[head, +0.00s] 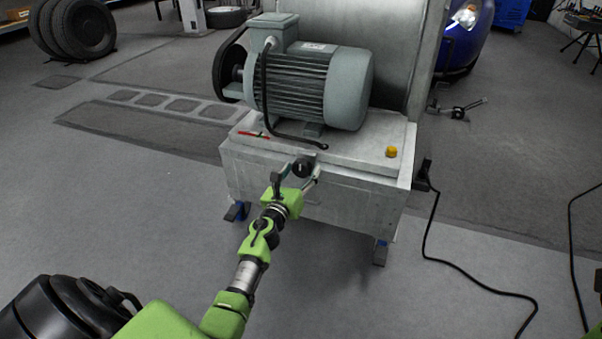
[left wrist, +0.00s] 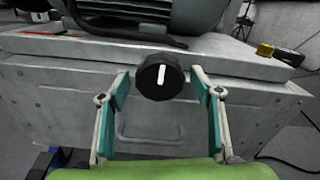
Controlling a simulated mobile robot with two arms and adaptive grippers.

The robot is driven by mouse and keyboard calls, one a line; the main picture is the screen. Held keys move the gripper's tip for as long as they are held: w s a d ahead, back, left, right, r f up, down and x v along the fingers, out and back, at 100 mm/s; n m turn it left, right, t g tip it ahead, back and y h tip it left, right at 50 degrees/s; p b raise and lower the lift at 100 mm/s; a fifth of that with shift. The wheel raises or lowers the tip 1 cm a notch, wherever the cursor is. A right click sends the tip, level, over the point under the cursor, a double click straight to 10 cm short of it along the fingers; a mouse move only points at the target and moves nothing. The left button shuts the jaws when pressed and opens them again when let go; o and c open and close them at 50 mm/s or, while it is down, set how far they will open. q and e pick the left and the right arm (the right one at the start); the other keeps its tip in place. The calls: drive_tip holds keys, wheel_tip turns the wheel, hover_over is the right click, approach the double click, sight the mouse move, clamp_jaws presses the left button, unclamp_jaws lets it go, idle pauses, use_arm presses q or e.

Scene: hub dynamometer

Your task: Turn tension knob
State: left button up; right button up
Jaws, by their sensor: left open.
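The tension knob (head: 303,167) is a round black knob on the front face of the grey dynamometer base (head: 330,205). In the left wrist view the knob (left wrist: 160,76) carries a white pointer line that stands about upright. My left gripper (head: 297,176) is open, with one finger on each side of the knob. In the left wrist view its two fingertips (left wrist: 161,80) stand apart from the knob, with a gap on both sides. I cannot tell the exact depth between fingertips and knob. My right gripper is not in view.
A grey electric motor (head: 318,85) sits on top of the base, with a black cable. A yellow button (head: 391,152) is at the right of the top. A handle (left wrist: 152,138) is below the knob. A black cable (head: 440,255) lies on the floor at right.

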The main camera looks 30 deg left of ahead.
use_arm(q)
drive_tip(key=shift+w, duration=0.2)
drive_tip(key=shift+c, duration=0.4)
drive_tip(key=c, duration=1)
drive_tip(key=shift+c, duration=0.2)
drive_tip(key=shift+n, duration=0.3)
